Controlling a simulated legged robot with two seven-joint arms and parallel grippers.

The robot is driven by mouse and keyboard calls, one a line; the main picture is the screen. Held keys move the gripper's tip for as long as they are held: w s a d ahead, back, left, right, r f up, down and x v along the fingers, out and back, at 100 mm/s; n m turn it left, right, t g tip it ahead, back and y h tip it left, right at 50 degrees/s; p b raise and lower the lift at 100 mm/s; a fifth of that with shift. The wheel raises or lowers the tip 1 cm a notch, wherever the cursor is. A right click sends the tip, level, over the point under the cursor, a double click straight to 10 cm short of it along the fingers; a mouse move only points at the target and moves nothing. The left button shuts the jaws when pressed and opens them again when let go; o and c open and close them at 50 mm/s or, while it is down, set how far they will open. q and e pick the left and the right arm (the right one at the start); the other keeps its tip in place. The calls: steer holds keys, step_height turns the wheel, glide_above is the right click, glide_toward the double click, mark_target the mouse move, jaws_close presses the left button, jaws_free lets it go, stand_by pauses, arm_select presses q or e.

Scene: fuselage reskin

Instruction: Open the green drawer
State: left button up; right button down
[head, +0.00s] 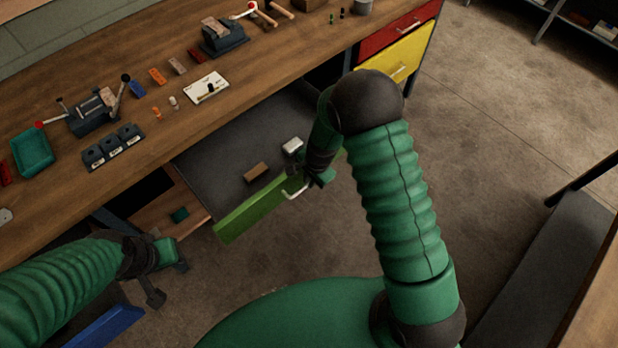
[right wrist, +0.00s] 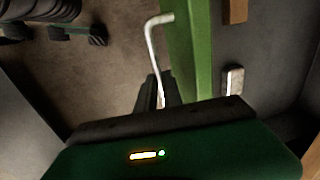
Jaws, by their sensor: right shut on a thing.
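The green drawer (head: 258,207) stands pulled out from under the workbench. Its grey inside shows, with a brown block (head: 256,172) and a pale block (head: 292,146) in it. Its white bar handle (head: 296,193) is on the front face. My right gripper (head: 306,183) is at the handle and shut on it. In the right wrist view the handle (right wrist: 152,45) runs down between the fingers (right wrist: 157,92), beside the green front (right wrist: 190,50). My left gripper (head: 170,276) hangs at the lower left, apart from the drawer; its finger gap is hard to judge.
The wooden workbench (head: 150,135) carries vises, a green bin (head: 33,150), a black three-part holder (head: 112,147) and small parts. A blue drawer front (head: 105,328) shows at lower left. Red (head: 395,33) and yellow (head: 398,62) drawers are shut at the right.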

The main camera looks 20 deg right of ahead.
steer(key=shift+w+d, duration=0.1)
steer(key=c, duration=1.8)
jaws_free()
steer(key=shift+o, duration=0.2)
steer(key=shift+r, duration=0.15)
steer(key=s+d+r+p, duration=0.1)
steer(key=s+r+p, duration=0.1)
steer(key=r, duration=1.4)
steer(key=shift+s, duration=0.5)
steer(key=shift+r, duration=0.1)
steer(key=s+a+r+n, duration=0.1)
steer(key=s+r+n, duration=0.1)
steer(key=s+n, duration=1)
steer(key=shift+s+r+n+t+h, duration=0.2)
steer(key=shift+n+t+h, duration=0.15)
steer(key=shift+n, duration=0.65)
